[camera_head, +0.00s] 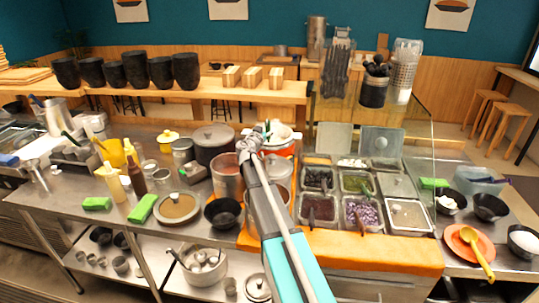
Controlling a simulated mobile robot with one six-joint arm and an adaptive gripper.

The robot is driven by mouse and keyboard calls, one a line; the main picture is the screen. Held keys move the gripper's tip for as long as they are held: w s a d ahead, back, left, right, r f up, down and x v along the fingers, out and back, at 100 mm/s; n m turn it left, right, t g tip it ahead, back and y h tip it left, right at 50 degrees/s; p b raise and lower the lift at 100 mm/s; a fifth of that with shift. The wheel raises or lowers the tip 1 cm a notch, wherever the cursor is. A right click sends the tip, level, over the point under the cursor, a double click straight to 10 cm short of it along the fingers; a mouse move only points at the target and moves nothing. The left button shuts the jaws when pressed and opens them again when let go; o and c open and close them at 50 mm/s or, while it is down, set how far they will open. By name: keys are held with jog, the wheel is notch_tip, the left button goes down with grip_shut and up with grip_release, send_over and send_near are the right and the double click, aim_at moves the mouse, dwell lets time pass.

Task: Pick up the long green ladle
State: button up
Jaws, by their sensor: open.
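My gripper (250,141) is at the far end of my raised arm, near the middle of the picture. It is small in view, open, and nothing shows held in it. It appears above or in front of the tall metal pots. A thin green handle (268,127) rises by the orange and white pot just right of my gripper; it may be the long green ladle. Its lower part is hidden, and I cannot tell whether my gripper touches it. Another dark green handle (67,136) leans from the containers at the left.
A tall metal pot (227,178) stands left of my arm, and a dark lidded pot (212,143) behind it. A topping station with several filled trays (361,213) and a glass guard (420,150) is at the right. A black bowl (222,212) sits left of my arm.

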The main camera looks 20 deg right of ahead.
aim_at(266, 127)
jog(key=shift+x, duration=1.85)
jog(key=shift+a, duration=0.1)
grip_shut()
